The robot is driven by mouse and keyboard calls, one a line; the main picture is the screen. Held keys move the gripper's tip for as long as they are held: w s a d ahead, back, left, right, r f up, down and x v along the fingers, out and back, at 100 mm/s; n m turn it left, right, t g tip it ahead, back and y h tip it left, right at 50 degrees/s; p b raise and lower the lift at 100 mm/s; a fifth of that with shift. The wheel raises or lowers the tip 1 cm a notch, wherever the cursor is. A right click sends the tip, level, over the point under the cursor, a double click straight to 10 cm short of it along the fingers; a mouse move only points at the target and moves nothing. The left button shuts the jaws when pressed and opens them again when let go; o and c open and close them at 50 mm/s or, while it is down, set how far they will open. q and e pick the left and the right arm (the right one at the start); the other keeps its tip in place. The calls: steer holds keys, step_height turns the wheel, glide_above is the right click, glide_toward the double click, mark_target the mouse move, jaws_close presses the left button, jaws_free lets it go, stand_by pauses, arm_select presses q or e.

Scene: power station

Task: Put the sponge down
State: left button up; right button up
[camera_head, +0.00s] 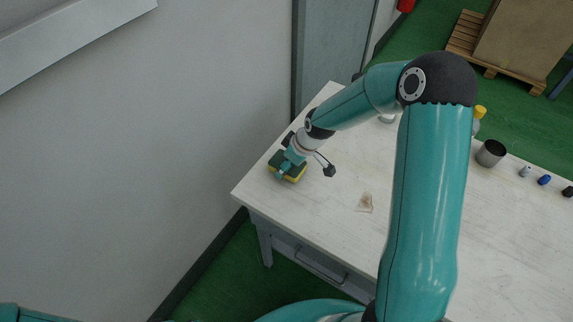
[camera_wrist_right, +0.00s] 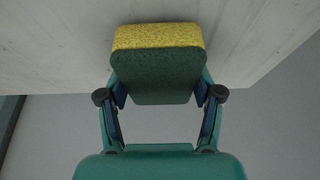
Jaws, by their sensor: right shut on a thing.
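The sponge (camera_head: 289,166) is yellow with a dark green side. It is at the left corner of the white table (camera_head: 330,206). My right gripper (camera_head: 284,170) is shut on it, and the arm reaches over the table from the right. In the right wrist view the sponge (camera_wrist_right: 157,62) sits between the two fingers of the right gripper (camera_wrist_right: 157,88), with its yellow part against or close to the tabletop. I cannot tell whether it touches the table. At the lower left of the head view only a bit of my left arm shows; its gripper is out of view.
A stain-like scrap (camera_head: 365,203) lies mid-table. A dark metal cup (camera_head: 490,153), a yellow-capped bottle (camera_head: 479,115) and several small items, including a blue one (camera_head: 544,180), stand on the right. The wall (camera_head: 150,130) is left of the table. Table space around the sponge is clear.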

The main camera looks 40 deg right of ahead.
steer(key=shift+f, duration=0.4)
steer(key=shift+f, duration=0.15)
steer(key=o, duration=1.4)
steer(key=shift+o, duration=0.2)
steer(key=shift+r, duration=0.35)
steer(key=v, duration=1.1)
steer(key=shift+s+r, duration=0.3)
